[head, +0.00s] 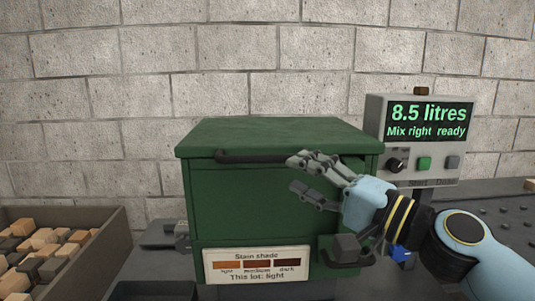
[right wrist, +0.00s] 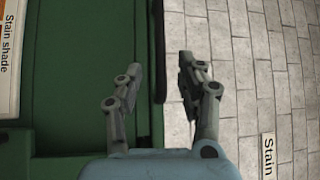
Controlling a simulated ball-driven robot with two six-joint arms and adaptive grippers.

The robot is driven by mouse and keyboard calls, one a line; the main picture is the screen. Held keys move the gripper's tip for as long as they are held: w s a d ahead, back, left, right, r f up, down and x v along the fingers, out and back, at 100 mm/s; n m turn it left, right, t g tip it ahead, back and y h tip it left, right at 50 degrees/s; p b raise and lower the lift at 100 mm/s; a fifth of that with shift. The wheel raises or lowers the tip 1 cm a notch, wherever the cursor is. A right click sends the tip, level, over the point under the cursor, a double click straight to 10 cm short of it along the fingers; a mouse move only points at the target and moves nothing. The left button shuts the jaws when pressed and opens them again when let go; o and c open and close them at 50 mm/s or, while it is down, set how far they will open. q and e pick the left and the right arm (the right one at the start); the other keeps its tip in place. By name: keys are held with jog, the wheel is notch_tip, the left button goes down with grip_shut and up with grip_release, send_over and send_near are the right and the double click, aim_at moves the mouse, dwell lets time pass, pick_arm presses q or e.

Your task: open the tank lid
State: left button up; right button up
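The green tank (head: 220,205) stands in the middle of the head view, with its flat green lid (head: 280,135) down. A dark bar handle (head: 250,157) runs along the lid's front edge. My right gripper (head: 297,174) is at the right part of this handle, one finger above the other, open and empty. In the right wrist view, the open gripper (right wrist: 160,72) has the dark handle (right wrist: 159,40) running between its two fingers, with gaps visible on both sides. The handle's right part is hidden behind the gripper in the head view. My left gripper is not in view.
A display box (head: 419,135) reading "8.5 litres, Mix right ready" stands right of the tank, close to my right arm. A stain shade label (head: 257,265) is on the tank's front. A crate (head: 110,245) of wooden blocks is at left. A block wall stands behind.

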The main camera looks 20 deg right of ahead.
aim_at(271, 162)
jog(key=p+x, duration=0.2)
jog(key=x, duration=0.4)
jog(key=shift+w+a+r, duration=0.15)
jog(key=shift+w+a, duration=0.05)
jog(key=shift+w, duration=0.1)
jog(key=shift+w+a, duration=0.35)
jog(key=shift+w, duration=0.25)
grip_shut()
